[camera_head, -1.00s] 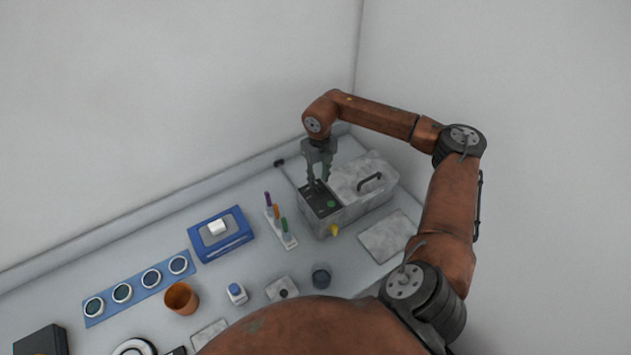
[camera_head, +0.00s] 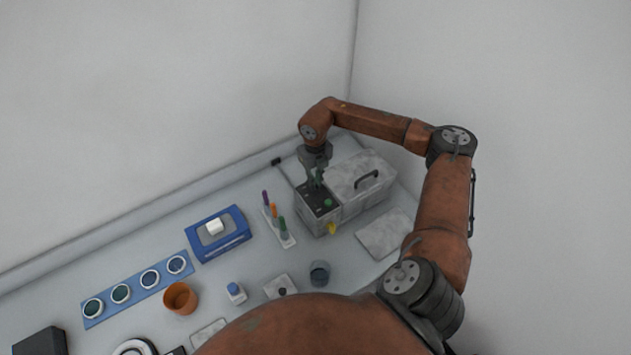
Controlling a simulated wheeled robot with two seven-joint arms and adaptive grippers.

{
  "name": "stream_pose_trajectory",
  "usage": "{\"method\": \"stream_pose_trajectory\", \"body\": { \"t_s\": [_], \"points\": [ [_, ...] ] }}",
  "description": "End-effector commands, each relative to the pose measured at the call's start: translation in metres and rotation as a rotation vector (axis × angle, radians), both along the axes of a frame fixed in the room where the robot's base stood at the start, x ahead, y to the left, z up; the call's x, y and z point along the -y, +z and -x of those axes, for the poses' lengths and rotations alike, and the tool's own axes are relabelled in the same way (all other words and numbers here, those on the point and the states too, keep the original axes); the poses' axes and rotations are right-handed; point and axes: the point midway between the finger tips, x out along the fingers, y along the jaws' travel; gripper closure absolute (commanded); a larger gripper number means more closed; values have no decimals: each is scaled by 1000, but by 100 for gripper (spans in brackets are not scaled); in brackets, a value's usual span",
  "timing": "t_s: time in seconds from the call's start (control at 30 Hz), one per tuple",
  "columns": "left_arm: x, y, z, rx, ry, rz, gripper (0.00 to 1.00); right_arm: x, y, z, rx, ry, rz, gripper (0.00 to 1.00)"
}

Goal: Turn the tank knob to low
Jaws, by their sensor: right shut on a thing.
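The tank (camera_head: 345,208) is a grey box at the back right of the bench, with a lid and dark handle on its right part. Its dark control panel (camera_head: 325,207) with a green button is on the left part of the top. My right gripper (camera_head: 314,185) points down at the back of this panel, its fingers close together. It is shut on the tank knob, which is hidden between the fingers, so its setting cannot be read. My left gripper is not in view.
A yellow tap (camera_head: 332,229) sticks out of the tank's front. A rack with coloured pens (camera_head: 281,232) and a blue device (camera_head: 219,234) stand to the left. An orange cup (camera_head: 180,298) and a dark cup (camera_head: 319,273) stand nearer. A flat grey plate (camera_head: 384,234) lies to the right.

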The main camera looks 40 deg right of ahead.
Motion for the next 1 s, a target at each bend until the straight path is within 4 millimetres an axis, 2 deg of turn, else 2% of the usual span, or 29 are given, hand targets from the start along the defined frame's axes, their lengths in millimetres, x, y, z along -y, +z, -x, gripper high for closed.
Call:
{"method": "stream_pose_trajectory", "body": {
  "t_s": [0.37, 0.57, 1.0],
  "points": [
    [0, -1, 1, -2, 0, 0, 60, 0, 0, 0, 1, 11, 0, 100],
    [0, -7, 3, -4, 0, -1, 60, 0, -1, -1, 2, 79, 0, 100],
    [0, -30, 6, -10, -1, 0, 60, 1, -2, -1, 3, 436, 1, 100]
  ]
}}
